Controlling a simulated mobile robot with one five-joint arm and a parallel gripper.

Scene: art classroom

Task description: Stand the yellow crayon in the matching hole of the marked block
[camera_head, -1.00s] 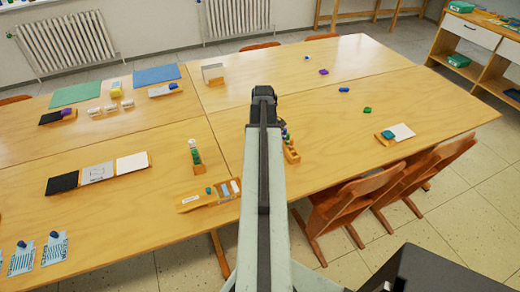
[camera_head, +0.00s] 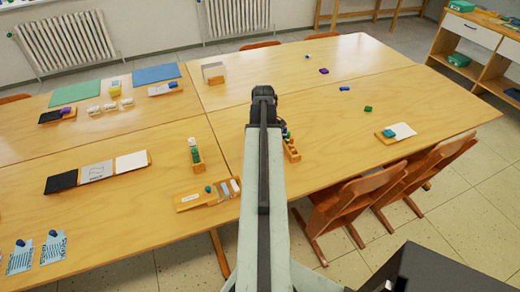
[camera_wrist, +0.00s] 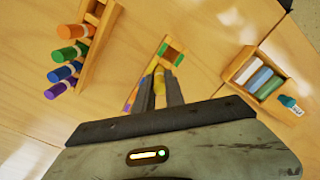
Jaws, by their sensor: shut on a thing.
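In the wrist view my gripper (camera_wrist: 159,82) is shut on the yellow crayon (camera_wrist: 158,72), and only a short part of it shows between the fingers. A wooden block with coloured marks (camera_wrist: 166,47), green at its far end, lies behind and below the fingers. The fingers hide its middle, and I cannot tell whether the crayon touches it or is in a hole. In the head view my arm hides the gripper, crayon and marked block.
A wooden rack (camera_wrist: 103,33) with several coloured crayons stands at left in the wrist view. A wooden tray (camera_wrist: 232,72) with coloured sticks lies at right. In the head view, a block (camera_head: 197,163) holding a green item stands left of my arm. Chairs (camera_head: 345,200) stand along the table's near side.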

